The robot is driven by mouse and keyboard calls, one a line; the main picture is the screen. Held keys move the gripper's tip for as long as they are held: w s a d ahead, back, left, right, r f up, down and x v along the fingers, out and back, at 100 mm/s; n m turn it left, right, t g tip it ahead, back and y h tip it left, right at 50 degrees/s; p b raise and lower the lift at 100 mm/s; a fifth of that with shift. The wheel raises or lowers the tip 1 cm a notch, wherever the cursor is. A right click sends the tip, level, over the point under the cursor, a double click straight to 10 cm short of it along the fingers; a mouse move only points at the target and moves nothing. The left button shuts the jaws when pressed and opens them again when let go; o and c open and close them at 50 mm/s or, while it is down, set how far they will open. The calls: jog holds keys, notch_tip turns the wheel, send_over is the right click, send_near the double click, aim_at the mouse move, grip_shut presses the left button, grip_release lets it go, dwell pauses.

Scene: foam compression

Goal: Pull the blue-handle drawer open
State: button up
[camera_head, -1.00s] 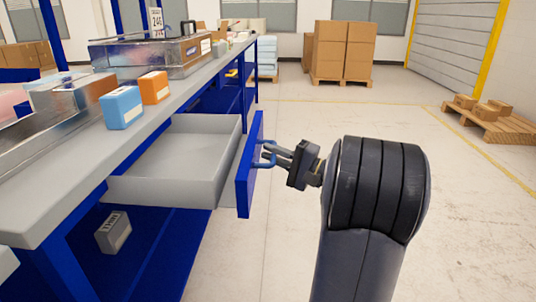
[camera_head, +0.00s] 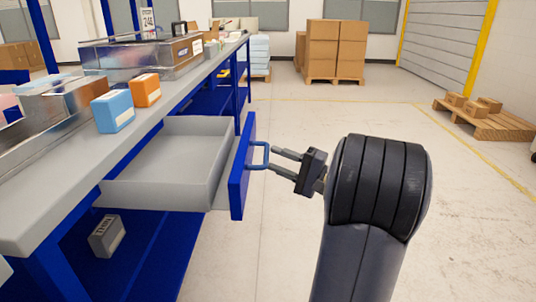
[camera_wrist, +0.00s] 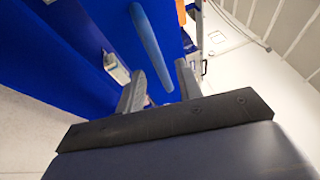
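The blue-handle drawer (camera_head: 165,180) stands pulled out from under the bench, its grey inside empty. Its blue front (camera_head: 241,180) faces right and carries a blue loop handle (camera_head: 265,148). My gripper (camera_head: 272,158) is just right of the handle, with its two fingers apart. In the wrist view the handle (camera_wrist: 152,50) runs up ahead of my open fingers (camera_wrist: 160,85), its lower end reaching between them. The handle looks free, with neither finger closed on it.
The bench top (camera_head: 70,180) holds a blue box (camera_head: 113,111), an orange box (camera_head: 146,91) and clear bins (camera_head: 140,58). A grey box (camera_head: 106,235) sits on the lower blue shelf. The floor to the right is clear up to a pallet (camera_head: 485,122).

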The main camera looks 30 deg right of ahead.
aim_at(265, 153)
jog(key=p+v, duration=0.1)
jog(key=v, duration=0.6)
jog(key=b+x, duration=0.2)
jog(key=x, duration=0.9)
jog(key=shift+a, duration=0.1)
